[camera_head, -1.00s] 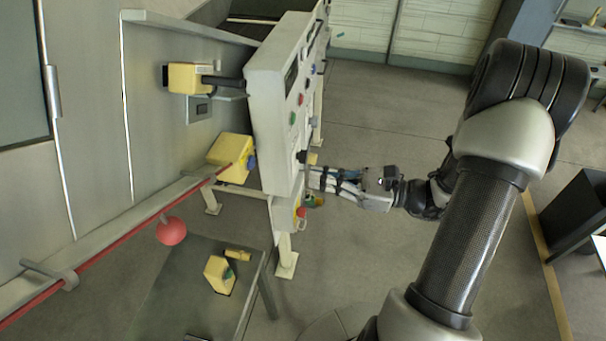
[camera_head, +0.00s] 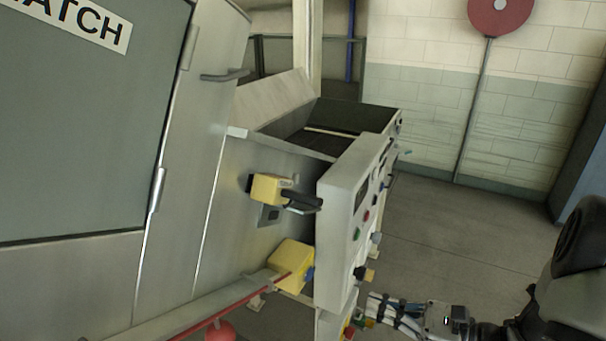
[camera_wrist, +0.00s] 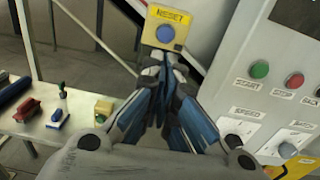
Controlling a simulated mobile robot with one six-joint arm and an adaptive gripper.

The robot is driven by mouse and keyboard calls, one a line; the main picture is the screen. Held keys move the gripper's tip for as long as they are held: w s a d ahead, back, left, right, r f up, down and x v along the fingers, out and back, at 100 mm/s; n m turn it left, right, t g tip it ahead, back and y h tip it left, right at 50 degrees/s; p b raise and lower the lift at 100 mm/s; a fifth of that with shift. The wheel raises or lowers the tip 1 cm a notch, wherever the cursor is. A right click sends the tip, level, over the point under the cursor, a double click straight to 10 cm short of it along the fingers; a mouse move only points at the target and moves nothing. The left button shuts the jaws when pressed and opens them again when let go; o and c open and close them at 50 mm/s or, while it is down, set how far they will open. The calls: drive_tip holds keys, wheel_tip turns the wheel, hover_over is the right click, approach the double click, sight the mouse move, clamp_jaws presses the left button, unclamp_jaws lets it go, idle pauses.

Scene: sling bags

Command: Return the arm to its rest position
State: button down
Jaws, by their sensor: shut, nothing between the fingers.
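My gripper (camera_head: 374,303) is at the lower right of the head view, close to the right side of the grey control panel (camera_head: 337,215). Its two fingers are shut, with nothing between them; I cannot tell whether the tips touch anything. In the wrist view my gripper (camera_wrist: 166,62) points up the picture, its blue and grey fingers drawn together. Its tips overlap the lower edge of a yellow RESET box (camera_wrist: 165,14) with a blue button. Most of my arm is cut off by the right edge of the head view.
The panel (camera_wrist: 262,50) with green and red buttons and knobs stands close at the right of the wrist view. A table (camera_wrist: 45,118) with small coloured items is at left. In the head view, a red rail (camera_head: 235,313) crosses below. Open floor (camera_head: 440,235) lies right of the panel.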

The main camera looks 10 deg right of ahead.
drive_tip(key=s+a+f+n+g+h+b, duration=0.35)
drive_tip(key=s+a+n+g+b, duration=0.25)
drive_tip(key=s+a+n+g, duration=0.45)
drive_tip(key=s+d+f+n+t+h+b, duration=0.2)
drive_tip(key=s+n+t+h+b, duration=0.3)
drive_tip(key=n+h+b, duration=0.4)
drive_tip(key=shift+s+d+n+h, duration=0.2)
drive_tip(key=shift+d+n+h, duration=0.65)
drive_tip(key=shift+n, duration=1.7)
drive_tip(key=shift+a+h, duration=0.3)
